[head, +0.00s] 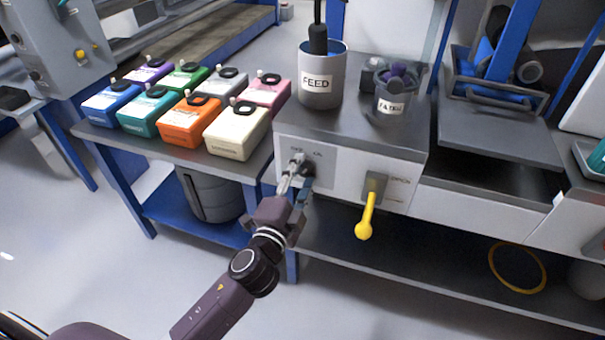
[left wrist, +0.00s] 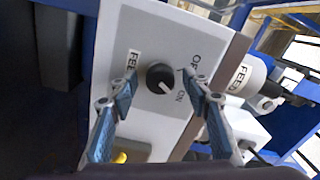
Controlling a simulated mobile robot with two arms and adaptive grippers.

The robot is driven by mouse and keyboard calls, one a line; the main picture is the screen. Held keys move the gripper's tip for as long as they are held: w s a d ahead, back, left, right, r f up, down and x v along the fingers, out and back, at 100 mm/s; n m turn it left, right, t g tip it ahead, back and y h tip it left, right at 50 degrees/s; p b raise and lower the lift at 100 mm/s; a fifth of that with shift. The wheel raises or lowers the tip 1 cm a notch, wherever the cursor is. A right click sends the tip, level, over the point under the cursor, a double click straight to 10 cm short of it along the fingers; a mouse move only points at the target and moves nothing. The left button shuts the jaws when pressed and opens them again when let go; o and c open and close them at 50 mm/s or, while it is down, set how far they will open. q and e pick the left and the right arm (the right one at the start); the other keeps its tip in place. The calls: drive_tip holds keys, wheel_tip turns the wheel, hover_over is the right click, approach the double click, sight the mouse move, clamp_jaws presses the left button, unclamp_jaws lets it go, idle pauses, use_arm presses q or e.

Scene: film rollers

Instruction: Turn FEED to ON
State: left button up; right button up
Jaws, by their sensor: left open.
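The FEED knob (left wrist: 161,78) is a round black knob on a light panel (left wrist: 140,30). A pale mark shows at its lower right, on the side of the word ON. The FEED label lies left of it, and OFF and ON lie to its right. In the head view the knob (head: 308,168) is partly hidden by my gripper. My left gripper (head: 298,178) is open in front of the panel. In the left wrist view its fingertips (left wrist: 160,82) stand on either side of the knob, with gaps between. My right gripper is not in view.
A yellow-ended lever (head: 366,212) hangs right of the knob on the same cabinet. A grey FEED can (head: 321,92) and a smaller labelled container (head: 392,104) stand on top. Several coloured bottles (head: 184,124) stand on the table to the left.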

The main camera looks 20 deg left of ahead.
use_arm(q)
drive_tip(key=s, duration=1.2)
drive_tip(key=shift+a, duration=0.2)
